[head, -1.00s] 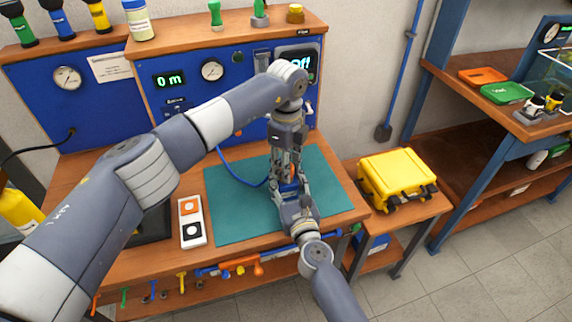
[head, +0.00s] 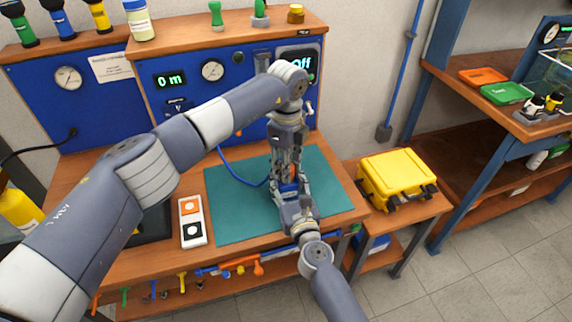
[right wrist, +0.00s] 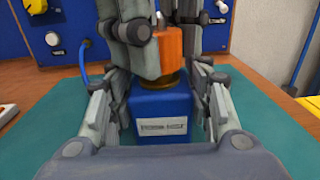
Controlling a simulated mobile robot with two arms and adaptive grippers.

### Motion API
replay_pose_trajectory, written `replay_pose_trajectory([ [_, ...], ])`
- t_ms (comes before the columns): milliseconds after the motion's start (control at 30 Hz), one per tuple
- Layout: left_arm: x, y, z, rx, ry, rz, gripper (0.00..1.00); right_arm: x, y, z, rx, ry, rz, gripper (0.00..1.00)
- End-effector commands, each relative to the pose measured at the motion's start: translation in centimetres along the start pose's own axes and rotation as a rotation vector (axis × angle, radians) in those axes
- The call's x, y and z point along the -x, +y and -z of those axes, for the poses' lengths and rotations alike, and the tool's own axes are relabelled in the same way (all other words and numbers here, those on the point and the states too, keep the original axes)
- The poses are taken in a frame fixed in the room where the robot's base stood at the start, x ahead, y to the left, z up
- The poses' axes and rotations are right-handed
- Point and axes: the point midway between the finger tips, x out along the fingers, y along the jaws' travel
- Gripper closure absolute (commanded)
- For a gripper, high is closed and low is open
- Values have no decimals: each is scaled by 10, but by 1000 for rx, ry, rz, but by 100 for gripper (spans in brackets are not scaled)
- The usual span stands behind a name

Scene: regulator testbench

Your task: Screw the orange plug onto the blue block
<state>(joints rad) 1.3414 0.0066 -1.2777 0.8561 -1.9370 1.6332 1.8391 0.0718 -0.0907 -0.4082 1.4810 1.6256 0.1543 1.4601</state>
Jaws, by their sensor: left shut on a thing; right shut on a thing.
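The blue block (right wrist: 160,112) stands upright on the green mat in the right wrist view, with a label on its near face. My right gripper (right wrist: 162,125) is shut on the block, one finger on each side. The orange plug (right wrist: 180,52) sits upright over a brass ring on top of the block; I cannot tell how far it is threaded. My left gripper (head: 289,172) comes down from above and is shut on the plug, covering its left side in the right wrist view. In the head view the two grippers mostly hide block and plug.
The green mat (head: 230,215) lies on the workbench, its left part clear. A white tray with orange and black pieces (head: 192,222) lies left of it. A blue hose (head: 235,172) runs towards the block. A yellow case (head: 397,175) stands at right.

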Motion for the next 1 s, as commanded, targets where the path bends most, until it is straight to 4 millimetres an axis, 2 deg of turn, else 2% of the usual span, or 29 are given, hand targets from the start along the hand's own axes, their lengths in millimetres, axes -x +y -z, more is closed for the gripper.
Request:
replay_pose_trajectory([
  [33,-19,4,-6,11,-7,-11,92,1,7,-3,-1,-9,-14,97],
  [433,-24,4,-6,12,-7,-11,92,2,8,-2,-1,-9,-15,97],
  [1000,-20,4,-6,7,-7,-21,91,2,8,-1,-3,-8,-15,97],
])
